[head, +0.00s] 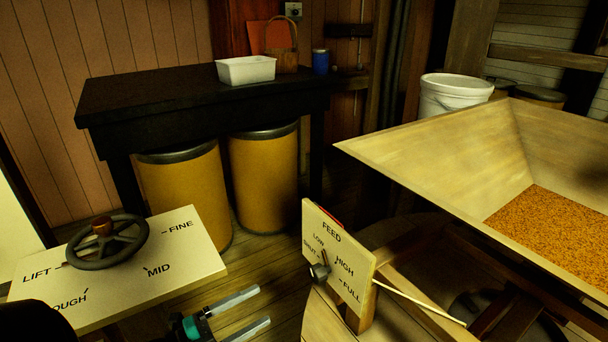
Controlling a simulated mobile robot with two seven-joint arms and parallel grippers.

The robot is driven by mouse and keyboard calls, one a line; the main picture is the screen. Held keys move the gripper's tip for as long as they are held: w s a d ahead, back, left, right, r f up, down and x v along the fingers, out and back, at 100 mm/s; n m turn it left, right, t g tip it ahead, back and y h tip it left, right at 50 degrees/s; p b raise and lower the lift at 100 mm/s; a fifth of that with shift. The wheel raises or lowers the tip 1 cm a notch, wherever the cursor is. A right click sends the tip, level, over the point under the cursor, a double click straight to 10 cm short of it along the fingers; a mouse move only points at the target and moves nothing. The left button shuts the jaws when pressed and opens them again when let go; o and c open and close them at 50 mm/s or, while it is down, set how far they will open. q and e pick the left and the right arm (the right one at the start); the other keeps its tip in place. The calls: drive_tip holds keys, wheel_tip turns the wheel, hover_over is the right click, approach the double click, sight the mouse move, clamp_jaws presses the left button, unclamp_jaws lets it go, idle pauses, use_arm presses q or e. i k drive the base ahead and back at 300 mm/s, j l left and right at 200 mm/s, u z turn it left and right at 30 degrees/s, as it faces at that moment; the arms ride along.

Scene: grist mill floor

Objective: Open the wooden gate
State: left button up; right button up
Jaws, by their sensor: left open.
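I cannot pick out a wooden gate for certain in the head view. A tilted cream FEED board (335,262) stands at the lower centre, marked SHUT, LOW, HIGH and FULL. It carries a small dark knob (320,271) on its left part. A thin pale rod runs from beside the board to the right under the wooden hopper (430,165), which holds orange-brown grain (555,240). My left gripper (263,305) is at the bottom centre, left of the board and apart from it. Its two pale fingers are spread and nothing is between them. My right gripper is out of view.
A board (190,250) marked LIFT, FINE and MID with a dark handwheel (107,243) is at the lower left. A black table (160,97) holds a white tub (245,70), basket and blue can. Yellow drums (262,180) stand below. Some plank floor (262,262) is clear.

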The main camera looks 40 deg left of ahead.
sight(518, 319)
drive_tip(key=k+j, duration=0.25)
drive_tip(key=k, duration=0.2)
drive_tip(key=k+j, duration=0.3)
drive_tip(key=k, duration=0.2)
